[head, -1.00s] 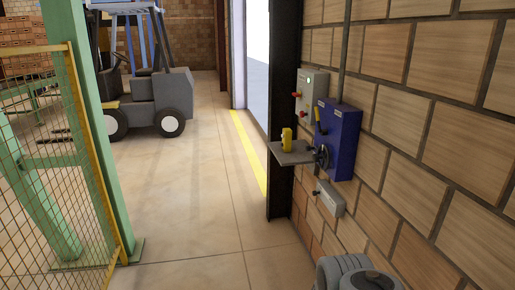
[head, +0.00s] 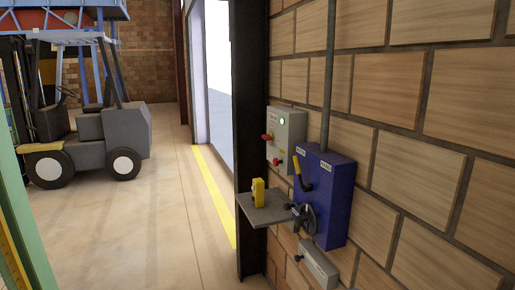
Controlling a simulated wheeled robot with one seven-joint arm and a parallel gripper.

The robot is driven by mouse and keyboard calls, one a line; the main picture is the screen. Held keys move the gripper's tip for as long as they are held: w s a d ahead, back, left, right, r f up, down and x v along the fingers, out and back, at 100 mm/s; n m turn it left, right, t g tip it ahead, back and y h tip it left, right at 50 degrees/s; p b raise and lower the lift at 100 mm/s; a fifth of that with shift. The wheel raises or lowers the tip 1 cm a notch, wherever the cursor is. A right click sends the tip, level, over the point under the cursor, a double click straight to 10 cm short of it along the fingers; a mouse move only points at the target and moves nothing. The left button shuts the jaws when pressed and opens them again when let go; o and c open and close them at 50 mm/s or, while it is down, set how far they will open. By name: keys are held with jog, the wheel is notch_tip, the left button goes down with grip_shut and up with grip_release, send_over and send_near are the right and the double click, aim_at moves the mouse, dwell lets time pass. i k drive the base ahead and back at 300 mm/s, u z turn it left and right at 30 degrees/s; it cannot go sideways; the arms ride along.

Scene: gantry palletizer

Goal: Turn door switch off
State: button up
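A grey control box (head: 286,139) is on the brick wall right of the dark door post. A small grey box (head: 318,265) is mounted below. The labels are too small to read, so I cannot tell which control is the door switch. My gripper is not in view.
A grey shelf (head: 262,211) juts out below the boxes, with a yellow object (head: 258,191) on it. The dark post (head: 249,120) stands left of them. A forklift (head: 85,130) is at the left; the floor between is clear.

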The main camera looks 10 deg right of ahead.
aim_at(267, 137)
jog(key=u, duration=0.85)
jog(key=i, duration=1.65)
jog(key=u, duration=0.4)
jog(key=i, duration=1.55)
jog(key=z, duration=0.55)
